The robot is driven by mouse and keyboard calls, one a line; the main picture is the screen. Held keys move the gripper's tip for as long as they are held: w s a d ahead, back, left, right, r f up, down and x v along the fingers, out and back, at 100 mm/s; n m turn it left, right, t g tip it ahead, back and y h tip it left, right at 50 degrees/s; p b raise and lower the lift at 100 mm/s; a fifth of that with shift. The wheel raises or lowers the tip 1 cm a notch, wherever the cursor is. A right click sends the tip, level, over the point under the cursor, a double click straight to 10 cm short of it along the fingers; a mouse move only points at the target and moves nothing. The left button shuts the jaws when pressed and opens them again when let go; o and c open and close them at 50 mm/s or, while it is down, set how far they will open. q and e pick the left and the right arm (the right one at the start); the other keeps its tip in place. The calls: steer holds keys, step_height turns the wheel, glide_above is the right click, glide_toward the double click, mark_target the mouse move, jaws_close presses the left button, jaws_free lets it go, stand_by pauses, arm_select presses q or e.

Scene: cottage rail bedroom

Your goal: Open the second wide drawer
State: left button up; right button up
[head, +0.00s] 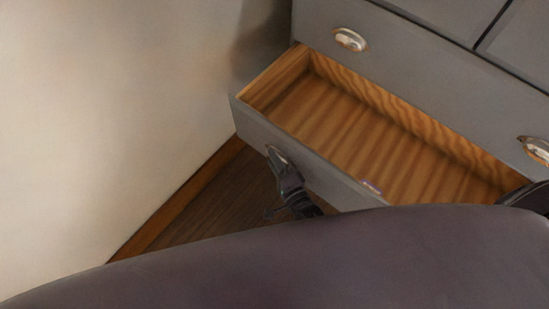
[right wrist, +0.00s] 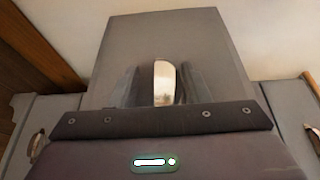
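A wide grey drawer (head: 330,182) stands pulled out of the dresser in the head view. Its wooden inside is empty. It sits directly below a closed wide drawer (head: 405,70). My right gripper (head: 280,165) is at the left metal handle (head: 277,153) of the open drawer. In the right wrist view the handle (right wrist: 164,84) stands between the two fingers of my right gripper (right wrist: 163,80), which appear closed on it. The right part of the open drawer's front is hidden behind my own body. My left gripper is not in view.
The closed drawer above has a left cup handle (head: 350,39) and a right one (head: 538,148). A pale wall (head: 110,110) with a wooden baseboard (head: 185,200) runs close along the left. A patch of dark wood floor (head: 225,205) is clear between wall and drawer.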

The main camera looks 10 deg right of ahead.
steer(key=shift+r, duration=0.2)
steer(key=v, duration=0.7)
steer(key=shift+s, duration=0.35)
steer(key=shift+d+f, duration=0.1)
